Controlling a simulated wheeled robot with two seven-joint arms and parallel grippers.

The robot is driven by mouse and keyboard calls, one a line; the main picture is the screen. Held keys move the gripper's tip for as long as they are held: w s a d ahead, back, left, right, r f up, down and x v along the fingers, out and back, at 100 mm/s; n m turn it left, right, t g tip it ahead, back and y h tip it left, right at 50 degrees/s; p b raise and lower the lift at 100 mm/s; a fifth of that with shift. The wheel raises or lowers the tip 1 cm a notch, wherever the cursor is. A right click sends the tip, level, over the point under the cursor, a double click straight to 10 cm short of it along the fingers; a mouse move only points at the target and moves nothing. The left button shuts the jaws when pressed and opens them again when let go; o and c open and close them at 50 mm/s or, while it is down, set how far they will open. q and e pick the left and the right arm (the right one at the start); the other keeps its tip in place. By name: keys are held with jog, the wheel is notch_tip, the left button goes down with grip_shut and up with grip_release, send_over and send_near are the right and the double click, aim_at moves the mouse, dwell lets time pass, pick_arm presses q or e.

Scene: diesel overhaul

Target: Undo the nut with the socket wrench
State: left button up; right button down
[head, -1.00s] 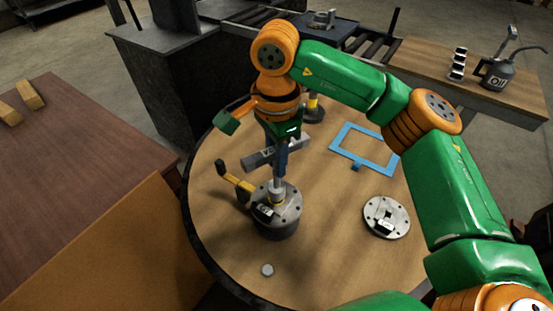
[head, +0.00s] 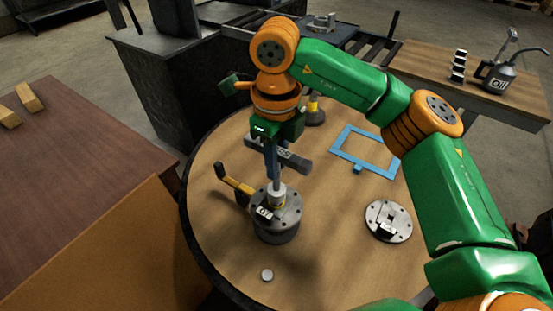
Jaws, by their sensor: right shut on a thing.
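My right gripper (head: 271,165) is shut on the socket wrench (head: 296,161), a grey tool with a thick bar pointing right and a socket at the bottom. The wrench stands upright over the round grey metal housing (head: 279,234) on the round table. Its silver socket (head: 277,193) sits over the middle of the housing's flanged top. The nut is hidden, apparently under the socket. My left gripper is not in view.
On the round wooden table (head: 335,255) lie a flanged disc (head: 388,221), a blue frame (head: 345,155) and a small round silver piece (head: 267,275). A dark pedestal with a yellow band (head: 314,110) stands behind. The front of the table is mostly clear.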

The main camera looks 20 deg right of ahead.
jog(key=shift+f+b, duration=0.65)
jog(key=shift+f, duration=0.25)
jog(key=shift+r, duration=0.1)
jog(key=shift+r+n+p, duration=0.15)
jog(key=shift+n+p, duration=0.25)
jog(key=shift+n, duration=0.4)
jog(key=n+p, duration=0.1)
jog(key=n, duration=0.7)
jog(key=shift+n, duration=0.4)
jog(key=n, duration=0.6)
jog(key=shift+p, duration=0.4)
jog(key=n, duration=1.2)
jog(key=shift+r+p, duration=0.1)
jog(key=shift+p, duration=0.25)
jog(key=n, duration=0.4)
jog(key=shift+n, duration=0.4)
